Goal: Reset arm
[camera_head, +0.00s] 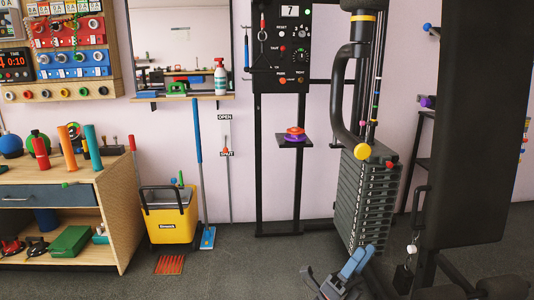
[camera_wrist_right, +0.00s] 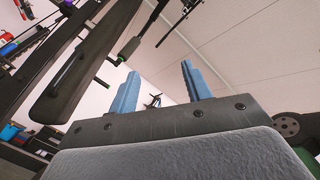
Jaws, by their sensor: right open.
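My right gripper (camera_head: 357,262) shows at the bottom of the head view, right of centre, with blue fingers raised. In the right wrist view its two blue fingers (camera_wrist_right: 160,85) stand wide apart with nothing between them. The gripper is open and empty, in front of the foot of the dark weight stack (camera_head: 370,205). It is apart from the small plates at the wall: a red plate (camera_head: 295,130) lies above a purple one (camera_head: 294,138) on a small black shelf (camera_head: 294,145). My left gripper is in neither view.
A tall dark padded panel (camera_head: 480,120) fills the right side. A yellow bucket (camera_head: 168,222) stands beside a wooden cabinet (camera_head: 125,215) at the left. A blue-handled mop (camera_head: 199,150) leans on the wall. The grey floor (camera_head: 260,265) between the bucket and the weight stack is mostly clear.

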